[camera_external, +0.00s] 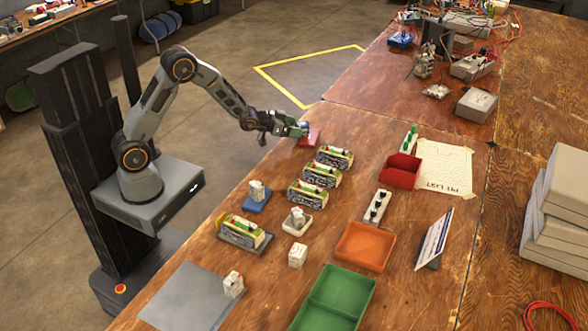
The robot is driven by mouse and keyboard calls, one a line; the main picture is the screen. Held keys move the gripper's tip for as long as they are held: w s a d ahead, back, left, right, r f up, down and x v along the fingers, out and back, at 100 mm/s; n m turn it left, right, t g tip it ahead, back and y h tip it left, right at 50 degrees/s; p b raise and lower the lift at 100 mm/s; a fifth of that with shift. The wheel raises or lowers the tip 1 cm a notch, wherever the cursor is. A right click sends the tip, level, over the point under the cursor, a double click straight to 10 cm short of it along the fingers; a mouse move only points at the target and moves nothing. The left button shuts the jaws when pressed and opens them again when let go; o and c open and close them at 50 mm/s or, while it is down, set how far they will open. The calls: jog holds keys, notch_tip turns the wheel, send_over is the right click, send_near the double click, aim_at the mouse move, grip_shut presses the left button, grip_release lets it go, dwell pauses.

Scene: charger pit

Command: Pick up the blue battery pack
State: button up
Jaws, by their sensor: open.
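My gripper (296,130) is open at the far left edge of the workbench, at a red pad (313,138). A small blue and white object (304,126), which may be the blue battery pack, shows at the fingertips above the red pad. It is too small to tell whether it is between the jaws or touching them. The fingers partly hide it. A blue pad (256,205) nearer the camera carries a white block (257,190).
Several green-framed units (334,156) stand in a row just nearer than the gripper. A red bin (400,172), an orange tray (365,246) and a green tray (334,300) lie to the right. Grey cases (557,205) are stacked far right. Bare wood lies behind the red pad.

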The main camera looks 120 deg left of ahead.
jog(key=shift+x, duration=2.15)
jog(key=shift+c, duration=0.4)
